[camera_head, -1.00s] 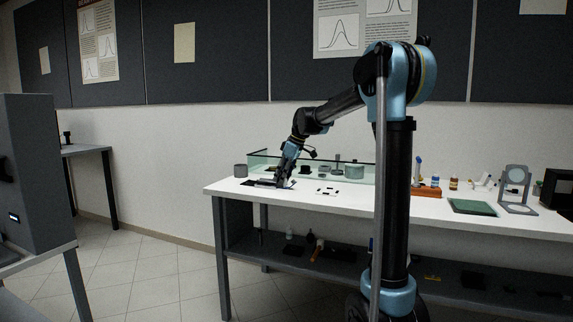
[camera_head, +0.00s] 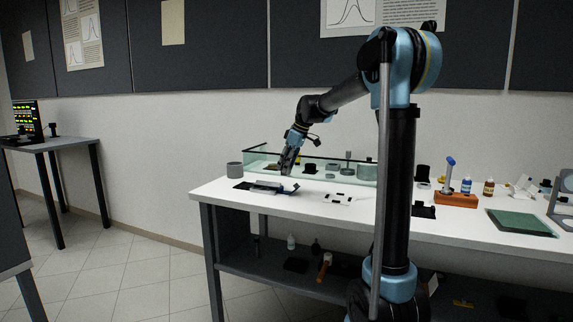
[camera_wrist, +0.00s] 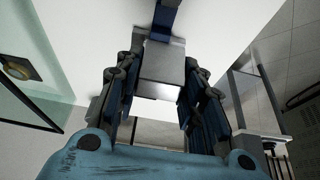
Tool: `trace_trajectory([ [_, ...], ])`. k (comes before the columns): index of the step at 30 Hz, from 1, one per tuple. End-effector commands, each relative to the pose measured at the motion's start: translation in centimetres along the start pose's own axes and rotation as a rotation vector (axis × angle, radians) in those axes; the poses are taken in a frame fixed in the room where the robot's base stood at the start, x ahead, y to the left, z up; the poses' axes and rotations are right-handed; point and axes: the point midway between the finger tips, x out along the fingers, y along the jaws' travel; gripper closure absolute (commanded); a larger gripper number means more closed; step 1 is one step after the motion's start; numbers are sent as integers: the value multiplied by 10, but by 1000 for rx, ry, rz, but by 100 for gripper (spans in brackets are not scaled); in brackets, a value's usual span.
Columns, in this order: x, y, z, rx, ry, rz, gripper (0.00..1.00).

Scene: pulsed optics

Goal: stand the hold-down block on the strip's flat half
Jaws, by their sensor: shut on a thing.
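My gripper (camera_head: 286,165) is over the left end of the white bench in the head view. In the wrist view my gripper (camera_wrist: 157,92) is shut on a plain grey block (camera_wrist: 162,68), the hold-down block, held between the two fingers. A blue piece (camera_wrist: 168,16) shows just beyond the block; I cannot tell if it is part of the strip. In the head view a thin grey-blue strip (camera_head: 268,187) lies on a dark plate (camera_head: 243,186) below my gripper. The held block is too small to make out there.
A white plate with dark marks (camera_head: 342,198) lies to the right. Further right are an orange block (camera_head: 457,199) and a green mat (camera_head: 520,223).

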Motion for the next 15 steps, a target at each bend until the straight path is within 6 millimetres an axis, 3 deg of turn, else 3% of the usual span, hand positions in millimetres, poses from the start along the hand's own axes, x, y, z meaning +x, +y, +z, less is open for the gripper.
trace_trajectory([
  [15, 19, 0, 8, 0, 0, 0, 100],
])
